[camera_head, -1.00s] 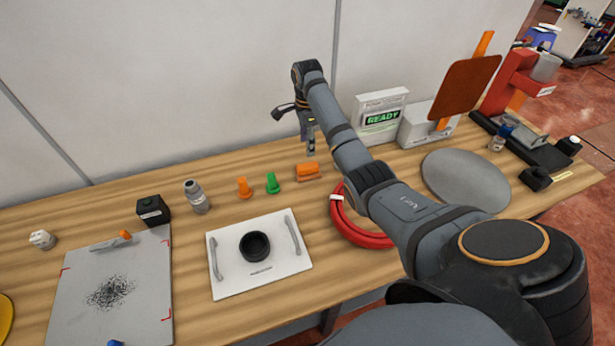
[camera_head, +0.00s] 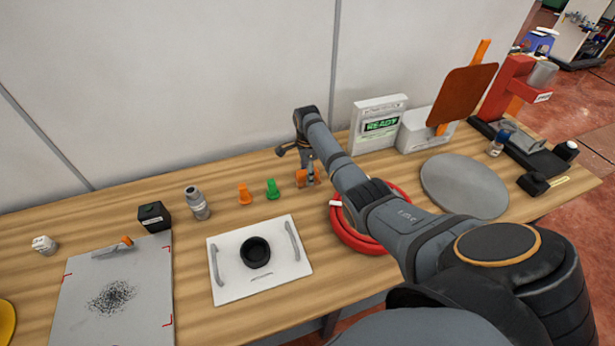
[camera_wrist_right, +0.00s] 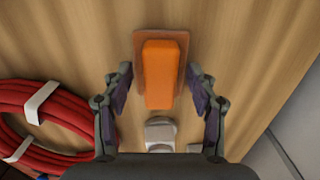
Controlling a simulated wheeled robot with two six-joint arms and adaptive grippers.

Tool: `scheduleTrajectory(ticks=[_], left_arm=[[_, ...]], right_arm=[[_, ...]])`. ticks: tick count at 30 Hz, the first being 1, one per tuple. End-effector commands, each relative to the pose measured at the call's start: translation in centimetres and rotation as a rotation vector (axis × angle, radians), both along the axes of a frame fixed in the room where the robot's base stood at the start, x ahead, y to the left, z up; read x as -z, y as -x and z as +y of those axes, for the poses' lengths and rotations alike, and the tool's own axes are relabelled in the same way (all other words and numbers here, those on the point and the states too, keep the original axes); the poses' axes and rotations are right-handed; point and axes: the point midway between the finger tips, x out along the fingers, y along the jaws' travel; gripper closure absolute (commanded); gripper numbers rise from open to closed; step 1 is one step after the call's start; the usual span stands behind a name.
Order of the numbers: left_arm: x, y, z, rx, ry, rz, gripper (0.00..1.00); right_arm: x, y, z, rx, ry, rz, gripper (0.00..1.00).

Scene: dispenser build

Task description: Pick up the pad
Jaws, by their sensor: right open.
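The pad, an orange block on a thin brown base (camera_wrist_right: 160,75), lies on the wooden table. In the head view the pad (camera_head: 301,176) is partly hidden behind my right gripper (camera_head: 311,182). In the wrist view my right gripper (camera_wrist_right: 159,85) is open, with one finger on each side of the orange block and a gap showing on both sides. It is not closed on the pad. My left gripper is not in view.
A red coiled hose (camera_head: 350,238) lies close beside the pad. A green piece (camera_head: 273,189) and an orange piece (camera_head: 244,195) stand to its left. A white tray (camera_head: 225,284) with a black ring (camera_head: 255,250) lies in front. A READY box (camera_head: 378,127) stands behind.

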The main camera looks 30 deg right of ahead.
Motion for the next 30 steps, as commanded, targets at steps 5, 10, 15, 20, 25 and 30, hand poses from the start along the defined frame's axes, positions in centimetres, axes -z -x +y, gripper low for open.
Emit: scheduleTrajectory(ticks=[5,10,15,20,25,30], left_arm=[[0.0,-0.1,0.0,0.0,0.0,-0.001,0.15],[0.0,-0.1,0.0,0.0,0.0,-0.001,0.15],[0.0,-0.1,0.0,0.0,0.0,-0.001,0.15],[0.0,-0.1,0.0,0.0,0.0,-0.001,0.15],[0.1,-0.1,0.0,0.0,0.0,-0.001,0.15],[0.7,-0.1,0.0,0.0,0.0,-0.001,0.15]], right_arm=[[0.0,0.0,0.0,0.0,0.0,0.0,0.55],[0.0,0.0,0.0,0.0,0.0,0.0,0.78],[0.0,0.0,0.0,0.0,0.0,0.001,1.0],[0.0,0.0,0.0,0.0,0.0,0.001,1.0],[-0.5,0.0,0.0,0.001,0.0,0.0,1.0],[-3.4,-0.1,0.1,0.0,0.002,-0.005,1.0]])
